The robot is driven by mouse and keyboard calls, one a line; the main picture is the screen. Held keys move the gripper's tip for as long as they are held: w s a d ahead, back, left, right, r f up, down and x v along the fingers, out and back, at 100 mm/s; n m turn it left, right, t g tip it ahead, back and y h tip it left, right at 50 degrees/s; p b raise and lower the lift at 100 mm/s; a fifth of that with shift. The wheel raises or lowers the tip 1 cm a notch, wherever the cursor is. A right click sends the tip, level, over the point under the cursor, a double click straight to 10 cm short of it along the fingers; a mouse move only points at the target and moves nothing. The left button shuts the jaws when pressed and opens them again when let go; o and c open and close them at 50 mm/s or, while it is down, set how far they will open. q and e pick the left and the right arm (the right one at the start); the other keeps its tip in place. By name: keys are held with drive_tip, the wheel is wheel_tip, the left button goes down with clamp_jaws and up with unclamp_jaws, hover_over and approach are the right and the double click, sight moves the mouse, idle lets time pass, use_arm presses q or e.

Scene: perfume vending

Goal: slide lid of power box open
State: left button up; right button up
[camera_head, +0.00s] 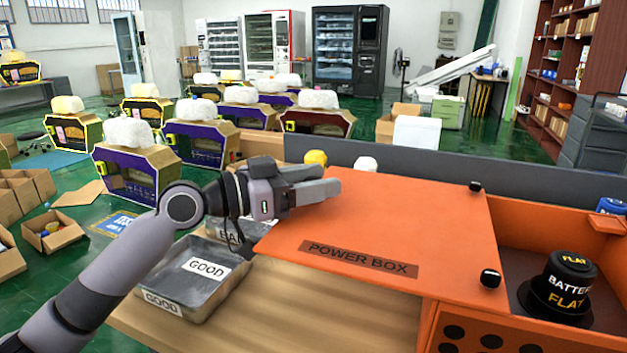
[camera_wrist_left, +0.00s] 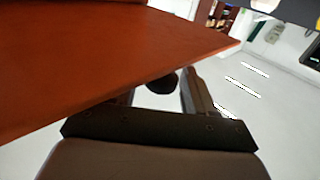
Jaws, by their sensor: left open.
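The flat orange lid (camera_head: 400,225) of the power box carries a dark POWER BOX label. It sits shifted left, past the box's left side, and black knobs stand at its right corners. The box (camera_head: 560,238) is uncovered at the right, where a black battery marked FLAT (camera_head: 570,280) shows inside. My left gripper (camera_head: 326,180) is open at the lid's back left edge, fingers pointing right. In the left wrist view the lid (camera_wrist_left: 90,60) fills the upper left, close to the fingers. A dark round part (camera_wrist_left: 163,84) shows beside the right finger. Whether the fingers touch the lid is hidden.
Grey metal trays, one labelled GOOD (camera_head: 195,275), lie on the wooden table (camera_head: 270,310) below my left arm. A grey panel (camera_head: 460,170) runs behind the box. A yellow and a white rounded top show behind the lid. Packaged units and cardboard boxes fill the floor beyond.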

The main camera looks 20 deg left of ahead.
use_arm(q)
drive_tip(key=b+v, duration=0.1)
drive_tip(key=v, duration=0.6)
drive_tip(key=shift+b, duration=0.4)
